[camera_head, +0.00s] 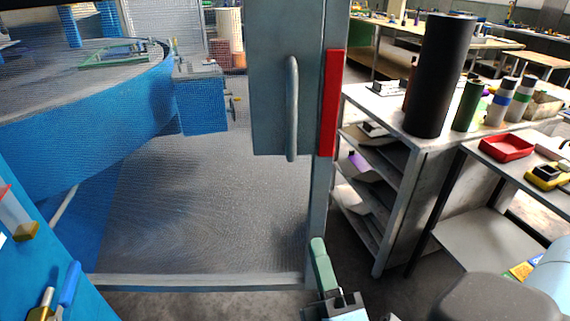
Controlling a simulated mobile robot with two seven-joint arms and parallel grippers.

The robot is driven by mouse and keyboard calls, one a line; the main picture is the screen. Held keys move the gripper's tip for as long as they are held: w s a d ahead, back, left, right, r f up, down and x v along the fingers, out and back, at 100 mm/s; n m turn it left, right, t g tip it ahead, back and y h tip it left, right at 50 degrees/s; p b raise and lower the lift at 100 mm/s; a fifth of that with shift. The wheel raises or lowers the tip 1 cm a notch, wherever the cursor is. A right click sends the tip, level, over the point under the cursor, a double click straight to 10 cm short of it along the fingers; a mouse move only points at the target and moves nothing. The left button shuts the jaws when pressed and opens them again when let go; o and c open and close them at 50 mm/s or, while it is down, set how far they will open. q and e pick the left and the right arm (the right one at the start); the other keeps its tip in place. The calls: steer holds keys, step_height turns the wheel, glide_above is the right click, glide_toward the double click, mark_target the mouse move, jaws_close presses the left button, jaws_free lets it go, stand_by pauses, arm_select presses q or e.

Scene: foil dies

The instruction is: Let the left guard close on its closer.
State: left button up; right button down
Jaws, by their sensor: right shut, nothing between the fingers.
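A mesh guard (200,220) in a grey frame fills the left and middle of the view; I take it for the left guard. A grey plate (268,75) with a vertical bar handle (292,108) sits at its right side. A red strip (330,103) runs along its right edge. I cannot make out its closer or tell whether the guard is fully shut. My right gripper (319,248) is at the bottom middle, its green fingers shut and empty. It is well below the handle, near the foot of the guard's right upright. My left gripper is not in view.
Behind the mesh stands a blue machine with a round table (90,110). Right of the guard is a shelved bench (390,105) with a tall black cylinder (440,75). A nearer table holds a red tray (506,149). A blue panel (60,245) with tools stands at lower left.

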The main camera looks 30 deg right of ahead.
mark_target(292, 160)
steer(key=p+x, duration=0.7)
steer(key=x, duration=0.6)
steer(key=shift+s+r, duration=0.15)
steer(key=shift+w+d, duration=0.2)
steer(key=shift+w, duration=0.25)
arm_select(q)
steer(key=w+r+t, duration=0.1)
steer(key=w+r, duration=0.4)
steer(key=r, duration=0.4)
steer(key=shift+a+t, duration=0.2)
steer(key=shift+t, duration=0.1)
arm_select(e)
steer(key=shift+w, duration=0.1)
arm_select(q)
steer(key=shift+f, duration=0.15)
arm_select(e)
steer(key=shift+w+d, duration=0.1)
